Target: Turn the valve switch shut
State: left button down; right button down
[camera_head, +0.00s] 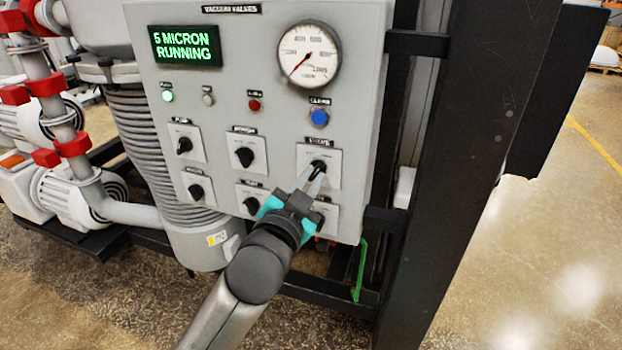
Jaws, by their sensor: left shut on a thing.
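The grey control panel (228,100) is labelled "VACUUM VALVES" and carries several black rotary switches on white plates. My left gripper (312,177) reaches up from the bottom of the view. Its fingers are shut on the black knob of the upper right valve switch (318,165). The fingertips cover part of this knob, so its exact angle is hard to tell. The gripper body partly covers the lower right switch (325,212). My right gripper is not in view.
A green display (186,46) reads "5 MICRON RUNNING". A round gauge (309,55) and a blue button (319,117) sit above the held switch. A black frame post (480,150) stands right of the panel. Pipes and pumps with red clamps (72,145) stand left.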

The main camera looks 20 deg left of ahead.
pick_arm(q)
jog(key=shift+n, duration=0.3)
jog(key=n+p, duration=0.2)
jog(key=shift+r+n, duration=0.1)
jog(key=shift+n, duration=0.2)
jog(key=n+p, duration=0.3)
jog(key=shift+n, duration=0.4)
jog(key=n+p, duration=0.3)
jog(key=shift+n, duration=0.3)
jog(key=shift+n+p, duration=0.5)
jog(key=shift+n, duration=0.2)
jog(key=c, duration=0.9)
grip_release()
